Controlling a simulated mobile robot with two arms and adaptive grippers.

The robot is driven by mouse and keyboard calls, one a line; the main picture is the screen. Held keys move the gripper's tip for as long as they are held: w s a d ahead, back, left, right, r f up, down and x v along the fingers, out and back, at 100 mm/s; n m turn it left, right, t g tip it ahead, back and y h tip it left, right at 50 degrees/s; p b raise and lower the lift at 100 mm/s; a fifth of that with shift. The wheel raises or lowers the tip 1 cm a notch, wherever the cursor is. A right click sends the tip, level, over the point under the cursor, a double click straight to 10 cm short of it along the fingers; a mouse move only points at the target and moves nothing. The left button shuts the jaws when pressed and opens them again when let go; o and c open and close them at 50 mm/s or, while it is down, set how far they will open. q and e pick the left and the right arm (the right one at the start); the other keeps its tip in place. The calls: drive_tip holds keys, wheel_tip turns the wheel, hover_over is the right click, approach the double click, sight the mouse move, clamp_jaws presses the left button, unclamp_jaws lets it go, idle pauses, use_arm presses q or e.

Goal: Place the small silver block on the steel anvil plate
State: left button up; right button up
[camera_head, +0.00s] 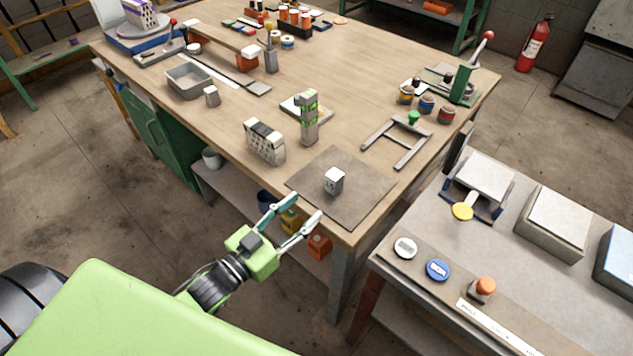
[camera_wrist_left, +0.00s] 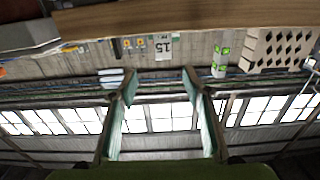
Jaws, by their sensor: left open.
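A small silver block (camera_head: 335,181) stands on a dark grey square plate (camera_head: 352,205) at the table's near corner. A second small grey block (camera_head: 211,96) stands beside a metal tray farther left. A pale metal-topped plate (camera_head: 484,178) sits in a dark frame on the right bench; I cannot tell which plate is the steel anvil plate. My left gripper (camera_head: 307,208) is open and empty, off the table's near edge, left of and nearer than the silver block. Its spread fingers also show in the left wrist view (camera_wrist_left: 160,75), with nothing between them. My right gripper is out of view.
A hollow brick (camera_head: 265,142) and a green-marked upright piece (camera_head: 309,118) stand behind the dark plate. A metal frame (camera_head: 398,142) lies to its right. The right bench (camera_head: 420,275) holds round buttons and pale-topped blocks. The table's middle has bare room.

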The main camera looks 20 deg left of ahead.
sight(330, 181)
use_arm(q)
drive_tip(key=x, duration=0.8)
drive_tip(key=shift+f+p, duration=0.1)
drive_tip(key=shift+p, duration=0.25)
drive_tip(key=x, duration=0.3)
drive_tip(key=p+x, duration=0.1)
drive_tip(key=shift+w+a, duration=0.2)
drive_tip(key=shift+w, duration=0.25)
drive_tip(key=shift+w+d, duration=0.1)
drive_tip(key=shift+w, duration=0.1)
clamp_jaws()
